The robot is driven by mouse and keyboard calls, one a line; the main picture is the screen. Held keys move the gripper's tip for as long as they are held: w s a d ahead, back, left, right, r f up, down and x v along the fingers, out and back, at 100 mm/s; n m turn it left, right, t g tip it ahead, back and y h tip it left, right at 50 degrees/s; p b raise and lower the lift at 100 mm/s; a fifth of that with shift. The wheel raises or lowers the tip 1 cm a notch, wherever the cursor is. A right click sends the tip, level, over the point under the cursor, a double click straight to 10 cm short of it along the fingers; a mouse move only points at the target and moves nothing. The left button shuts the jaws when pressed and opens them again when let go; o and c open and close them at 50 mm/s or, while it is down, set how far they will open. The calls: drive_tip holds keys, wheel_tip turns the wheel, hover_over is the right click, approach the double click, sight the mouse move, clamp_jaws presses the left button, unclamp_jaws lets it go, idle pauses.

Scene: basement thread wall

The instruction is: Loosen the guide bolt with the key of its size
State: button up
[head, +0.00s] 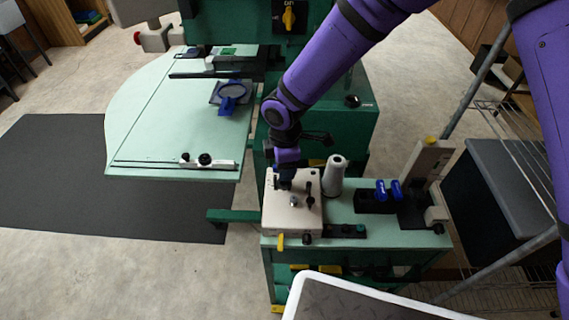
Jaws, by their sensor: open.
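My gripper (284,184) points down at the top of a cream box (278,221) on the green machine's table; I cannot tell whether it touches. It is open, and I see nothing held in it, though its fingers are small and partly dark. On the box stand a silver round part (294,201) and a dark lever-like part (310,199). I cannot make out which part is the guide bolt. Two blue-handled tools (388,188), perhaps the keys, stand upright in a black holder (374,206) to the right. Their sizes cannot be read.
A white cone-shaped spool (335,176) stands just right of my gripper. A cream upright post (427,166) rises right of the holder. A dark strip (345,231) lies along the table's front. A wide pale-green table (150,125) at left has much free room.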

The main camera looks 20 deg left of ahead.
wheel_tip(320, 180, up, 10)
drive_tip(key=r, duration=0.1)
drive_tip(key=w+d+r+m+t, duration=0.15)
drive_tip(key=d+r+m, duration=0.35)
drive_tip(key=d+r, duration=0.55)
drive_tip(key=w+d+r+m+t, duration=0.15)
drive_tip(key=d+r+m, duration=0.5)
drive_tip(key=d, duration=0.75)
drive_tip(key=s+d+r+m+t, duration=0.1)
drive_tip(key=s+d+r+m, duration=0.3)
drive_tip(key=s+d+m, duration=0.2)
drive_tip(key=s+d+r+m+t, duration=0.1)
drive_tip(key=s+d+r+m, duration=0.3)
drive_tip(key=s+d, duration=0.7)
drive_tip(key=d+m, duration=0.2)
drive_tip(key=d, duration=0.2)
drive_tip(key=shift+s+d+r, duration=0.15)
drive_tip(key=shift+s+d, duration=0.05)
drive_tip(key=shift+s, duration=0.1)
drive_tip(key=shift+m, duration=0.25)
